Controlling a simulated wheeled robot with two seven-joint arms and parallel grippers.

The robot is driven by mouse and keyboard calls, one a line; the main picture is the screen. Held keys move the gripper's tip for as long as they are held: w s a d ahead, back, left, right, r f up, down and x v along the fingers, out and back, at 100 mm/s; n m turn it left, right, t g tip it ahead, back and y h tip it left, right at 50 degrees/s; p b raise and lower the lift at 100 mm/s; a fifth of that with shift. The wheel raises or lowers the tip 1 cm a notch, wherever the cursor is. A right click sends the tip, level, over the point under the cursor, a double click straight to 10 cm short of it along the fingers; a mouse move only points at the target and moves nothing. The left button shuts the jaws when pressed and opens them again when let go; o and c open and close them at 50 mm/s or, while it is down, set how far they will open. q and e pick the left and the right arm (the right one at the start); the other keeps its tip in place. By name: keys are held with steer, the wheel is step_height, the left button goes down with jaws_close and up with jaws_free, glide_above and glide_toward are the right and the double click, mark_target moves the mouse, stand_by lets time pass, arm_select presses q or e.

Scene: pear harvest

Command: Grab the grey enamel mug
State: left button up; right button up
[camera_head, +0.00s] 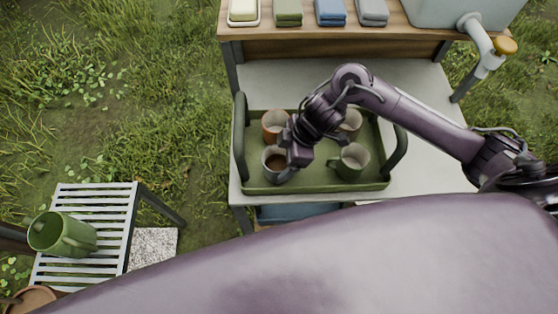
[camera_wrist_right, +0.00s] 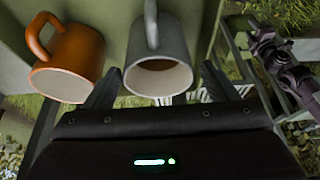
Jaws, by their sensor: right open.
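The grey enamel mug (camera_head: 268,155) stands at the front left of the green tray (camera_head: 310,185), partly covered by my right gripper in the head view. My right gripper (camera_head: 284,168) is open and low at the mug's right side. In the right wrist view the grey mug (camera_wrist_right: 163,42) lies ahead, between the two spread fingers of the gripper (camera_wrist_right: 161,68), with its pale inside and its handle showing. I cannot tell whether the fingers touch it.
An orange mug (camera_head: 270,121) stands just behind the grey one; it also shows in the wrist view (camera_wrist_right: 75,52). A green mug (camera_head: 352,162) and a partly hidden mug (camera_head: 352,118) stand on the tray's right half. Tall handles (camera_head: 240,135) rise at the tray's ends. A slatted stand (camera_head: 105,208) holds a green jug (camera_head: 68,236).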

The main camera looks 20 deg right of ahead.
mark_target(278, 164)
steer(key=x, duration=0.3)
steer(key=shift+d+f+p, duration=0.1)
steer(key=shift+f+p, duration=0.25)
steer(key=shift+x, duration=1.05)
steer(key=shift+w, duration=0.1)
steer(key=c, duration=0.7)
arm_select(q)
steer(key=shift+s+r, duration=0.25)
steer(key=shift+s, duration=0.3)
arm_select(e)
steer(key=shift+c, duration=0.7)
steer(key=shift+r, duration=0.15)
